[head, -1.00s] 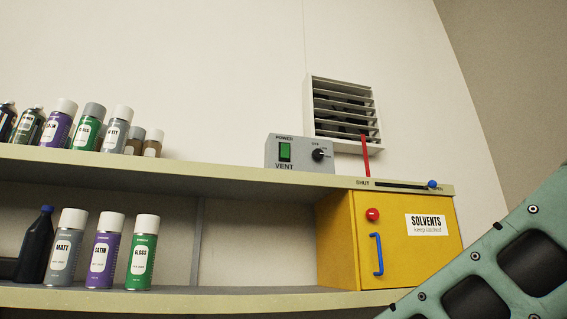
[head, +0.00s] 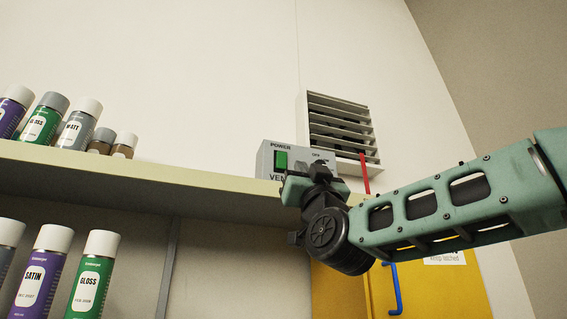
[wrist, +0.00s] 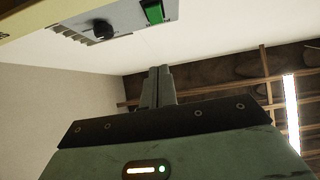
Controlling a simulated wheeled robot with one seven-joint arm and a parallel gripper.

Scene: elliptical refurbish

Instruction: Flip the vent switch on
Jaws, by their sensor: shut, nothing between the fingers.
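The grey vent control box (head: 265,152) stands on the upper shelf, partly hidden behind my gripper in the head view. Its green rocker switch (head: 281,159) shows left of my gripper, under the word POWER. In the wrist view the green switch (wrist: 153,11) is at the top edge, with the black knob (wrist: 103,29) to its left. My gripper (wrist: 160,73) has its fingers together and empty, apart from the switch in that picture. In the head view it is in front of the box, and I cannot tell whether it touches the box.
The white louvred vent (head: 340,125) is on the wall behind, with a red lever (head: 364,172) below it. Spray cans (head: 76,130) stand on the shelf (head: 150,180) at left, more below. The yellow solvents cabinet (head: 440,290) is partly behind my arm.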

